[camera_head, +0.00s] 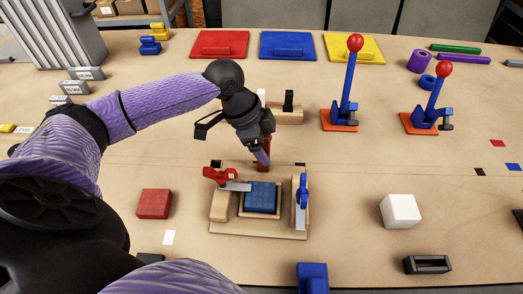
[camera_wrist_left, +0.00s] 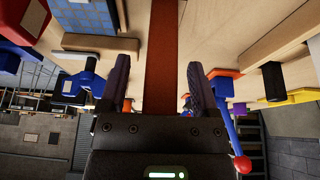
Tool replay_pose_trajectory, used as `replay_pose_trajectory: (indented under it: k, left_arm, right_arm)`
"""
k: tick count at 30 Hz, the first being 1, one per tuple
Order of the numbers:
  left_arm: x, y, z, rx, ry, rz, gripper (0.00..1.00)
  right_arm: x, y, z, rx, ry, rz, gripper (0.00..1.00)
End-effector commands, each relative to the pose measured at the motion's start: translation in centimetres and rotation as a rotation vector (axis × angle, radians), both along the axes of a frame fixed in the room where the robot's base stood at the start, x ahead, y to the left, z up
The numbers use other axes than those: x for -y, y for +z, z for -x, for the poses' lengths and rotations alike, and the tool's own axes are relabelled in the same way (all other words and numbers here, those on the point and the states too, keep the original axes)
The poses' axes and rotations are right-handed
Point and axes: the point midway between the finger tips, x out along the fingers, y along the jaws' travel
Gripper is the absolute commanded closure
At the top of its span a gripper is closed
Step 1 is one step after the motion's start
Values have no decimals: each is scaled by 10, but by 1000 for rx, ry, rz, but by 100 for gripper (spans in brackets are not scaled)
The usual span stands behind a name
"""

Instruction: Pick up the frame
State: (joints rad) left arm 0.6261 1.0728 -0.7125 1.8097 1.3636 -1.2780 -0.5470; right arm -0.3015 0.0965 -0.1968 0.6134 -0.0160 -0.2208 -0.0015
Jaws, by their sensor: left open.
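A wooden fixture (camera_head: 228,225) on the table holds a blue mosaic panel (camera_head: 262,197) with a pale surround. A red clamp (camera_head: 222,177) is at its left and a blue clamp (camera_head: 302,191) at its right. A reddish-brown upright piece (camera_head: 264,162) stands just behind the fixture; I cannot tell whether it is the frame. My left gripper (camera_head: 262,156) reaches down at this piece. In the left wrist view, the open fingers (camera_wrist_left: 160,72) lie either side of a reddish-brown strip (camera_wrist_left: 161,45), with gaps visible. My right gripper is not in view.
A red mosaic block (camera_head: 154,204) lies left of the fixture and a white cube (camera_head: 400,211) right. Two blue levers with red knobs (camera_head: 355,43) (camera_head: 443,69) stand behind right. Red (camera_head: 220,43), blue (camera_head: 288,45) and yellow (camera_head: 354,48) panels lie at the back.

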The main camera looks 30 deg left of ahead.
Motion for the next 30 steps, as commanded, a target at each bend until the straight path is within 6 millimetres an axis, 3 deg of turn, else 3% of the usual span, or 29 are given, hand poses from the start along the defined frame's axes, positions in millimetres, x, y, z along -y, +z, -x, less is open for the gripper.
replay_pose_trajectory:
  k: [1, 2, 12, 30]
  left_arm:
    - [0, 1, 0, 0, 0, 0, 21]
    - [0, 1, 0, 0, 0, 0, 27]
    - [0, 1, 0, 0, 0, 0, 99]
    - [0, 1, 0, 0, 0, 0, 100]
  right_arm:
    - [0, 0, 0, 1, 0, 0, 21]
    - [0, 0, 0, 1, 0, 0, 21]
    - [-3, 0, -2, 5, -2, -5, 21]
    - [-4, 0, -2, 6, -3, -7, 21]
